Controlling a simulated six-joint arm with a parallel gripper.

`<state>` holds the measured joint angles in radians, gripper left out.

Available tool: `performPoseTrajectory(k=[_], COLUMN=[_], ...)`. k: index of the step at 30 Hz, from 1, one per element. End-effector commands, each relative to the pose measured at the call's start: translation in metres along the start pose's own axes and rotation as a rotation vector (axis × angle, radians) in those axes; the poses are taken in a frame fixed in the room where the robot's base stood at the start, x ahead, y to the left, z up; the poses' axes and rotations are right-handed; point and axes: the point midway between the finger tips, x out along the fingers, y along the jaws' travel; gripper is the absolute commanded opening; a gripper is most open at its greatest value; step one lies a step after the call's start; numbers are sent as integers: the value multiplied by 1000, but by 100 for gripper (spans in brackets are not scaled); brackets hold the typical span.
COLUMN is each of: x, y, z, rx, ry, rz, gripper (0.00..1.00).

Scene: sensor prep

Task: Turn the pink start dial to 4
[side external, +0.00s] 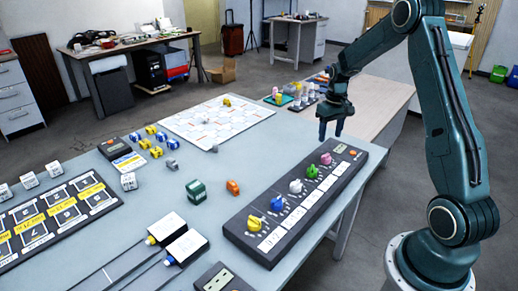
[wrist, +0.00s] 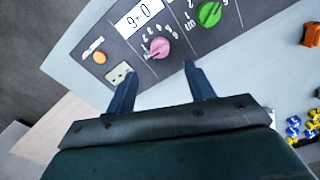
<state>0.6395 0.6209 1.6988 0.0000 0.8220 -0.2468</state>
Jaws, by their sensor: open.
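The pink start dial (side external: 326,159) is near the far right end of the dark control panel (side external: 238,232) in the side view. In the wrist view the pink dial (wrist: 159,47) lies ahead of my fingertips, with small marks around it. My gripper (side external: 331,128) hangs above the panel's far end, apart from the dial. In the wrist view my gripper (wrist: 157,76) has its two fingers spread wide with nothing between them. The number that the dial points to is too small to read surely.
A green dial (wrist: 209,14) is beside the pink one; white (side external: 295,186), blue and yellow dials follow along the panel. An orange button (wrist: 99,57) and a small display (wrist: 119,74) are at the panel's end. An orange block (side external: 233,187) and green block (side external: 196,190) stand left of it.

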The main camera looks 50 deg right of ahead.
Motion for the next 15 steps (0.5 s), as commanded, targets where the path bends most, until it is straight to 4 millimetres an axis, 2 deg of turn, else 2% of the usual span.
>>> performPoseTrajectory(k=[6,15], x=[36,75], y=[0,0], z=[1,0], rx=[0,0], ry=[-3,-2], rz=[-1,-1], gripper=[54,54])
